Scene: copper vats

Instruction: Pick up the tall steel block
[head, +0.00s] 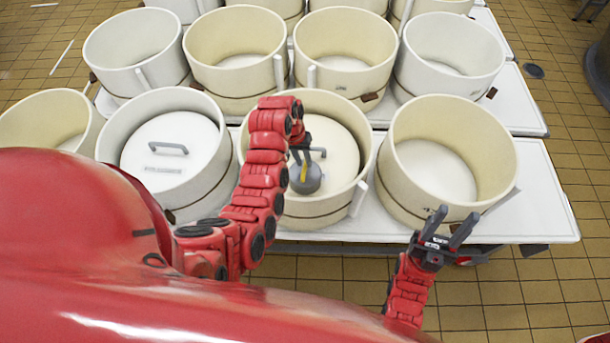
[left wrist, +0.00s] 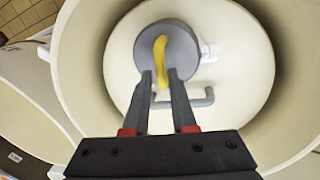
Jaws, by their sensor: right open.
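A grey round block with a curved yellow piece on top (head: 306,181) sits on the lid inside the front middle vat; I cannot tell its height. It also shows in the left wrist view as a grey disc (left wrist: 186,43). My left gripper (head: 301,152) reaches down over it. In the left wrist view its fingertips (left wrist: 162,73) overlap the grey disc, and the yellow piece shows between them. Whether they grip it cannot be told. My right gripper (head: 449,224) is open and empty, in front of the right front vat.
The front middle vat (head: 359,129) has a high wooden wall around the lid (head: 335,160) and its bar handle. A lidded vat (head: 113,128) stands to its left, an empty vat (head: 507,147) to its right. Several more vats stand behind on white tables (head: 549,205).

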